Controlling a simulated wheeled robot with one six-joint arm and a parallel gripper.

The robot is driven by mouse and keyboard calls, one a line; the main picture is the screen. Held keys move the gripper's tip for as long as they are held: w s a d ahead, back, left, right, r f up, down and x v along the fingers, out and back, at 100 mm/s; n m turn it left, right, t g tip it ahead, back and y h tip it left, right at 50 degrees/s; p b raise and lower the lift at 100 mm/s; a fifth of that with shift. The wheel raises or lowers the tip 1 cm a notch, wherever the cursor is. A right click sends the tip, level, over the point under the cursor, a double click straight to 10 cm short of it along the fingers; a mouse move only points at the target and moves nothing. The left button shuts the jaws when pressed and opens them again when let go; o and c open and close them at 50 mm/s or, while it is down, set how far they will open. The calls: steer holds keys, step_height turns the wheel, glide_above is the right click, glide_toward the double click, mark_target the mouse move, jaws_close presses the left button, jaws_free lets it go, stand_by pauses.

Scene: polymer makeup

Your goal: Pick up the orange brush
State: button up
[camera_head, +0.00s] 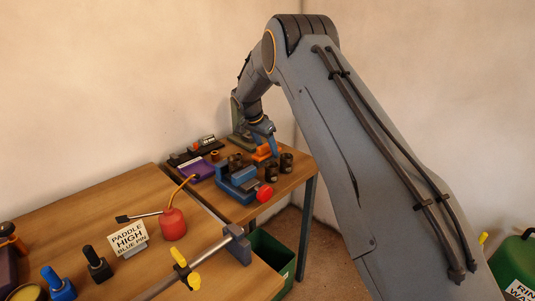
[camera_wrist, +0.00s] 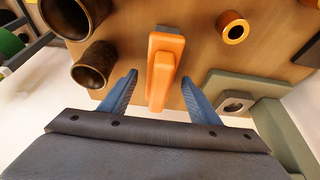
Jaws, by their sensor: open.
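The orange brush (camera_wrist: 163,72) lies on the wooden table in the wrist view, with an orange handle pointing toward my gripper and a grey part at its far end. In the head view the orange brush (camera_head: 266,151) is a small orange shape on the far table, partly hidden by the gripper. My gripper (camera_wrist: 160,88) is open, with one blue finger on each side of the brush's near end and visible gaps between. In the head view my gripper (camera_head: 270,148) reaches down at the brush. I cannot tell the exact height of the fingers above the table.
Dark cylinders (camera_wrist: 95,65) stand close left of the brush, and an orange ring (camera_wrist: 234,28) lies to its right. A green-grey bracket (camera_wrist: 250,95) is near the right finger. In the head view a blue vise (camera_head: 238,182) and purple tray (camera_head: 197,169) stand nearby.

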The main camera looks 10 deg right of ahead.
steer(key=c, duration=1.2)
steer(key=shift+r, duration=0.15)
step_height(320, 180, up, 18)
steer(key=b, duration=0.4)
steer(key=shift+b, duration=0.35)
steer(key=o, duration=0.5)
steer(key=c, duration=0.3)
steer(key=shift+d, duration=0.1)
steer(key=shift+c, duration=0.2)
